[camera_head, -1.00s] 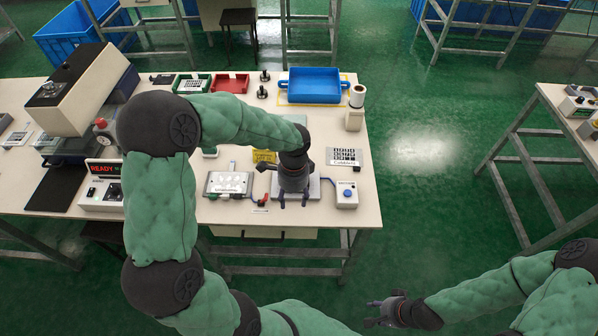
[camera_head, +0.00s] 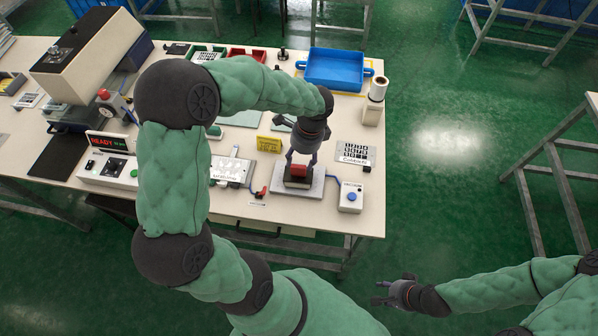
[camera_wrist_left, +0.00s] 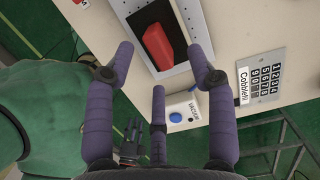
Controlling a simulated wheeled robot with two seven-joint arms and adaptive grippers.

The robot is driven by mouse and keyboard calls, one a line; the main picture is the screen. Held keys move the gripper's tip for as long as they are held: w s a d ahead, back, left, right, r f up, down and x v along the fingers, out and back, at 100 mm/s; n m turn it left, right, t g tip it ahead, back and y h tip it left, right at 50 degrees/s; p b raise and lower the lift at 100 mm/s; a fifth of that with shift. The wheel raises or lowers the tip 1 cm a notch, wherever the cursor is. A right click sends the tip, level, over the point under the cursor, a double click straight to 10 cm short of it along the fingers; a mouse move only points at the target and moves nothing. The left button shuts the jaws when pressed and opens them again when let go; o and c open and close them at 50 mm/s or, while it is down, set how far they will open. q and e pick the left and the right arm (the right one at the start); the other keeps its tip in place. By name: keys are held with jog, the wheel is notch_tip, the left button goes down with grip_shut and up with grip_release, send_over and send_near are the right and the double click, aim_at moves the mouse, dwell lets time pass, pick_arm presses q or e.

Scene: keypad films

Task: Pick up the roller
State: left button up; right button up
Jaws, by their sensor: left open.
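A red block (camera_head: 298,170) lies on a black pad on a grey plate (camera_head: 314,193) near the table's front edge. In the left wrist view the red block (camera_wrist_left: 164,46) is long, with a sloped face. A white cylinder (camera_head: 378,88) with a dark top stands in a pale holder at the table's right side. I cannot tell for sure which of these is the roller. My left gripper (camera_head: 300,161) is open and empty, pointing down above the red block; its fingers (camera_wrist_left: 160,66) are spread at the near side of it. My right gripper (camera_head: 380,292) is open and empty, off the table.
A vacuum box (camera_head: 349,198) with a blue button is right of the plate. A keypad film (camera_head: 354,153) lies behind it. A yellow block (camera_head: 270,145) and blue tray (camera_head: 338,70) are further back.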

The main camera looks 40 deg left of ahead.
aim_at(298, 168)
pick_arm(q)
jog(key=shift+s+a+f+b, duration=0.15)
jog(key=shift+f+b, duration=0.2)
jog(key=shift+f, duration=0.55)
jog(key=shift+s+d+f+b, duration=0.1)
jog(key=shift+s+f+b, duration=0.2)
jog(key=shift+f, duration=0.65)
jog(key=shift+s+a+f+b, duration=0.1)
jog(key=shift+f+b, duration=0.3)
jog(key=shift+f, duration=0.5)
jog(key=shift+r, duration=0.1)
